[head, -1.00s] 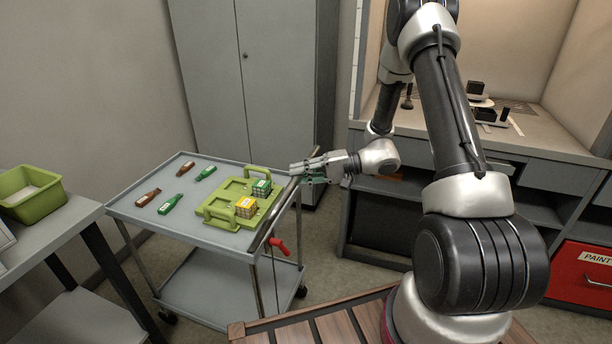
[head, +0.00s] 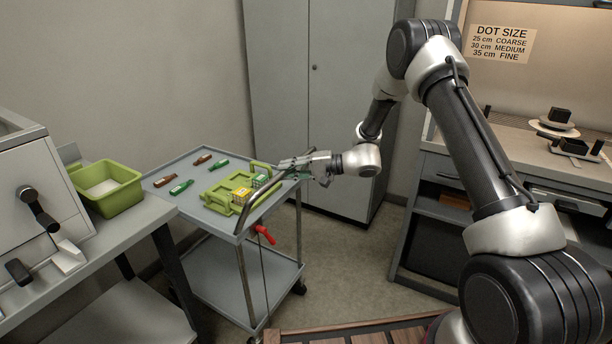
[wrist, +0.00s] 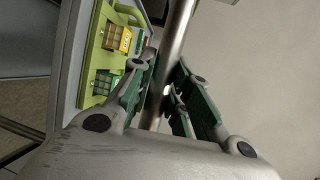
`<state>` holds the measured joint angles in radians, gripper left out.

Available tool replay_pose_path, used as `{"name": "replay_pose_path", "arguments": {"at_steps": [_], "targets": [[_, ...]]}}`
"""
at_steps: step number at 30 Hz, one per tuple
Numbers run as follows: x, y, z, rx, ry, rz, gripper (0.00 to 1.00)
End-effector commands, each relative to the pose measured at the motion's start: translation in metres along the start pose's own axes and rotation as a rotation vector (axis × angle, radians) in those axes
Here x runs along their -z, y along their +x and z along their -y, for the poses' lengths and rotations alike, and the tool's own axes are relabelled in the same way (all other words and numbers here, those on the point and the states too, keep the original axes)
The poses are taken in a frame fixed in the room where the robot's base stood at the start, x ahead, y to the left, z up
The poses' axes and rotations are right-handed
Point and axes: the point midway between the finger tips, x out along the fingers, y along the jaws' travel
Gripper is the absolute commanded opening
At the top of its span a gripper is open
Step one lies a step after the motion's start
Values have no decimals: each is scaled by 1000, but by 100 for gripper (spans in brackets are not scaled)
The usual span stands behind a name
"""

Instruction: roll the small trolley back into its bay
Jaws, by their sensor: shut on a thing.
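The small trolley (head: 194,213) is grey with a top tray, a lower shelf and castors. It stands upright beside the left bench, in front of the wall and the tall cabinet. My gripper (head: 300,165) is shut on the trolley's push handle (head: 262,200) near its far end. In the wrist view the handle bar (wrist: 176,45) runs between the fingers of my gripper (wrist: 166,88). A red lever (head: 265,235) sits below the handle. No marked bay can be made out.
A green carrier (head: 218,203) with two small boxes and several bottles rest on the top tray. The left bench (head: 120,232) holds a green bin (head: 105,190). A grey cabinet (head: 345,110) stands behind. Open floor (head: 345,255) lies right of the trolley.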

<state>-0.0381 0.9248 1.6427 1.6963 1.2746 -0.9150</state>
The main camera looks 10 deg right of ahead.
Motion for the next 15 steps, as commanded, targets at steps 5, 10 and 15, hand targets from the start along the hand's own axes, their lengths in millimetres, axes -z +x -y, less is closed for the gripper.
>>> {"name": "replay_pose_path", "arguments": {"at_steps": [5, 10, 15], "targets": [[16, 40, 8, 1, -3, 1, 0], [30, 73, 16, 1, -2, 0, 0], [40, 97, 21, 1, -2, -1, 0]]}}
